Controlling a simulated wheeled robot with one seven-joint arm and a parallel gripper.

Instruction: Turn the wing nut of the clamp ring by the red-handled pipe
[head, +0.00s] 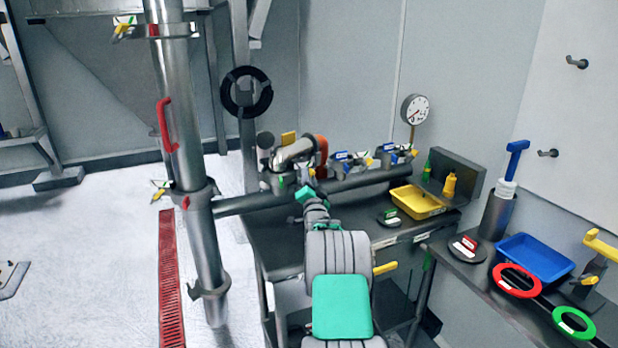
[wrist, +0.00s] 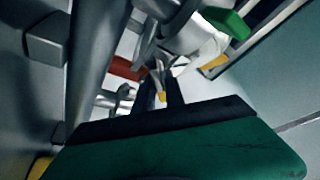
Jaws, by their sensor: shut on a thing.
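A tall steel pipe (head: 182,95) with a red handle (head: 165,125) stands at the left in the head view. A clamp ring (head: 195,192) sits below the handle, with a yellow-tipped wing nut (head: 158,195) on its left side. My arm reaches over the bench; my gripper's fingers are hidden there. In the wrist view my gripper (wrist: 160,96) has its dark fingers shut on a small yellow-tipped part (wrist: 161,97), which looks like a wing nut. Grey metal fittings crowd around it. I cannot tell which clamp ring this part belongs to.
A horizontal pipe with blue-handled fittings (head: 350,163) runs over the bench. A yellow tray (head: 416,203), a gauge (head: 414,108) and a blue tray (head: 535,258) are to the right. The floor (head: 90,230) at left is open.

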